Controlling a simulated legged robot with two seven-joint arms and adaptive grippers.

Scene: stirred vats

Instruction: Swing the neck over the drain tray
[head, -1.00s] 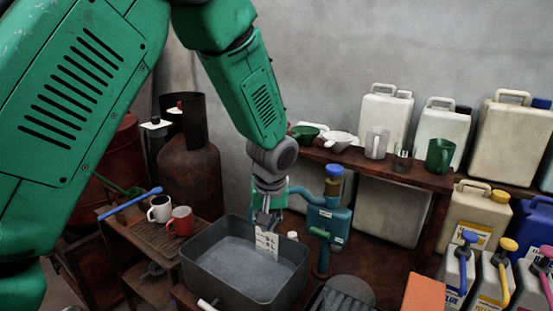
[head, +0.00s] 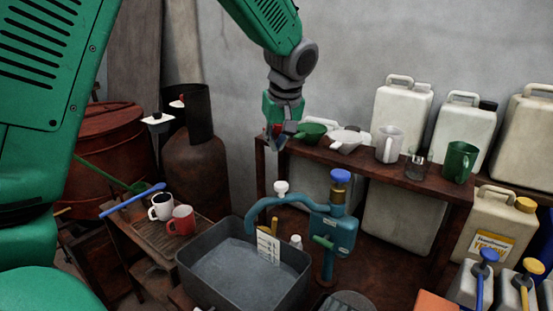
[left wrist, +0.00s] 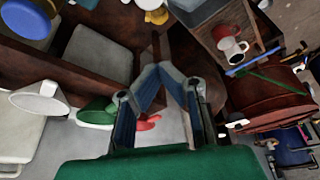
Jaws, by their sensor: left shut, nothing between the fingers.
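The teal curved neck (head: 268,202) arches left from a teal valve body (head: 333,230) with a blue cap (head: 340,177); its end hangs above the back left rim of a grey basin (head: 192,277). A white knob (head: 281,188) stands on the neck. A brown slatted tray (head: 152,235) lies left of the basin, under the mugs; I cannot tell which of the two is the drain tray. My left gripper (head: 277,142) is shut and empty, above and behind the neck, apart from it, near the shelf's left end. Its fingers (left wrist: 162,70) show in the left wrist view. My right gripper is out of view.
The shelf (head: 400,180) behind holds a green funnel (head: 312,132), a white funnel (head: 345,140), cups and white canisters. A white mug (head: 160,208) and a red mug (head: 181,222) stand on the slatted tray. A brown gas cylinder (head: 193,165) stands behind it.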

